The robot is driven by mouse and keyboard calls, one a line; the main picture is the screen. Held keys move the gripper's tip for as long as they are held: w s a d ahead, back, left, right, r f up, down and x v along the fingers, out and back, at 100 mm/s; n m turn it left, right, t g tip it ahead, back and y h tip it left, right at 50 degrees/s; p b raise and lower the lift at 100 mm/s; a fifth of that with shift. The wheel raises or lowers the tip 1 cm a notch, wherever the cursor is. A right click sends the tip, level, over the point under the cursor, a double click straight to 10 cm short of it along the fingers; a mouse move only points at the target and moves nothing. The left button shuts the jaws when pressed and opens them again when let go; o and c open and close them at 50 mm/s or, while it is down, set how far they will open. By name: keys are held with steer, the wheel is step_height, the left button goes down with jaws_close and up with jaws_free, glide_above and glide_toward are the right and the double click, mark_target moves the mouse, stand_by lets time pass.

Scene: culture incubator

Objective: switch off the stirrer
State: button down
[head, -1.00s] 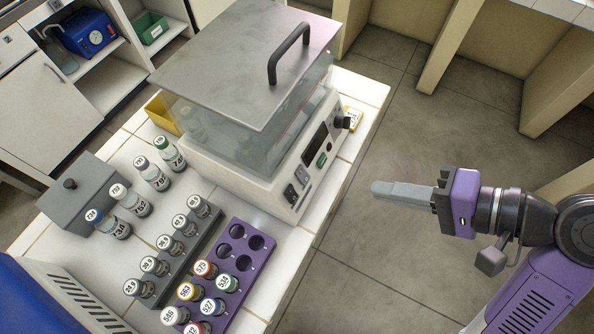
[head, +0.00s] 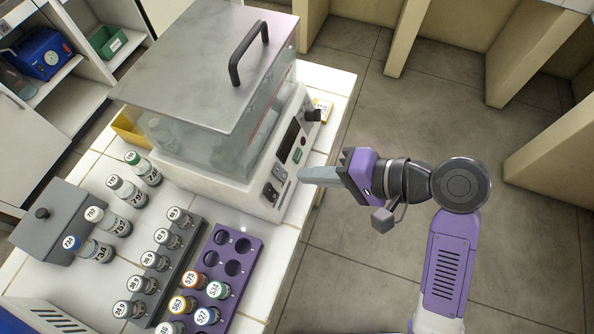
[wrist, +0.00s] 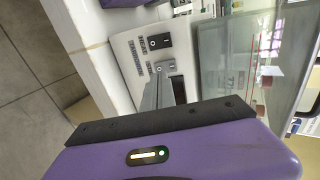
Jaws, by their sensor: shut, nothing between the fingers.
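The incubator (head: 235,165) is a white bench unit with a clear chamber and a grey lid. Its sloped front panel carries a black rocker switch (head: 270,192), a grey switch plate (head: 279,173), a green button and a dark display. My gripper (head: 302,175) is shut and empty, fingers pointing left at the panel. In the wrist view its fingertips (wrist: 158,75) are by the grey plate; I cannot tell whether they touch it.
A black knob (head: 313,115) sits at the panel's far end. In front of the incubator stand a grey rack (head: 190,232) and a purple rack (head: 243,267) with capped vials. Several loose vials stand to the left. The floor at right is clear.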

mark_target(284, 175)
steer(key=shift+x, duration=1.85)
